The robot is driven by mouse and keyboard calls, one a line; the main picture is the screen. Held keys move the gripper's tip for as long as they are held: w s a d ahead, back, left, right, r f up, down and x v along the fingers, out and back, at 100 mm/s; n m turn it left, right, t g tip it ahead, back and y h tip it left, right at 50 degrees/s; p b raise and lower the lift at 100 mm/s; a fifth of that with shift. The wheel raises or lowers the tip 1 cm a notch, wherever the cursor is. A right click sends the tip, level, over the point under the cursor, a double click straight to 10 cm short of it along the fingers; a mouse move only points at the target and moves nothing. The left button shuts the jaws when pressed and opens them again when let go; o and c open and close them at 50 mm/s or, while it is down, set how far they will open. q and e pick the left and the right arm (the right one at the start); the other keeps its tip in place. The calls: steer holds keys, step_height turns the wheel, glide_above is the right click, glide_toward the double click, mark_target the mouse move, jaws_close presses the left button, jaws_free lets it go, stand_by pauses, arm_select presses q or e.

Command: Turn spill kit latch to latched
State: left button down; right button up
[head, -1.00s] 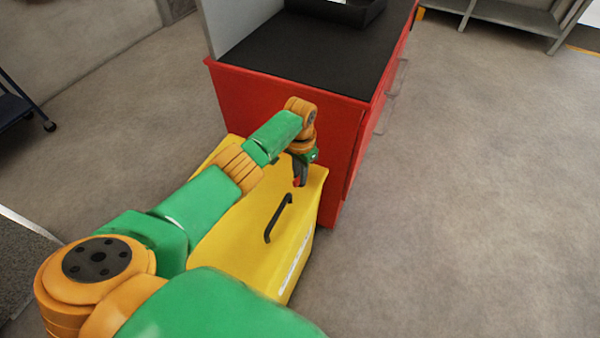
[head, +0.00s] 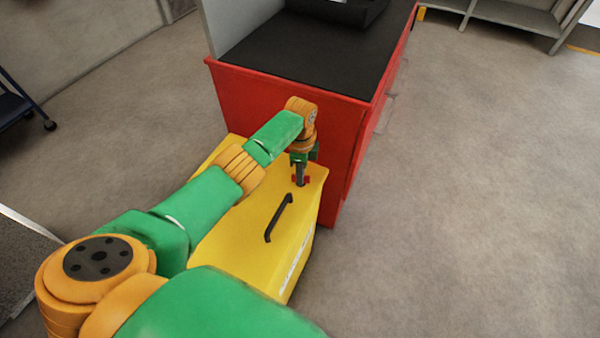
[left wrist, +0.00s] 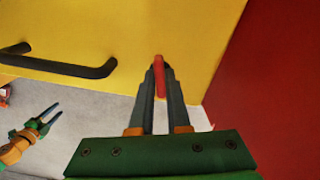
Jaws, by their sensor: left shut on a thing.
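The yellow spill kit box (head: 240,232) stands in front of the red cabinet, with a black bar handle (head: 278,217) on its top. My left gripper (head: 300,180) points down at the far end of the box top, beyond the handle. It is shut on the small red latch (head: 307,179). In the left wrist view the red latch (left wrist: 159,77) sits as a narrow bar between the two finger tips (left wrist: 158,72). The fingers hide part of it. My right gripper (left wrist: 46,118) shows small at the left of the wrist view, its fingers apart and empty.
The red cabinet (head: 270,92) with a black top (head: 320,50) stands close behind the latch end of the box. A dark cart (head: 18,108) is at the far left and a grey shelf (head: 505,18) at the back right. The floor on the right is clear.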

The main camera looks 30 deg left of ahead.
arm_select(q)
steer(key=shift+d+m, duration=0.1)
steer(key=shift+m, duration=1.5)
steer(key=c, duration=0.9)
jaws_free()
steer(key=shift+r, duration=0.3)
step_height(320, 180, up, 7)
steer(key=shift+f+p, duration=0.2)
steer(key=shift+p, duration=1)
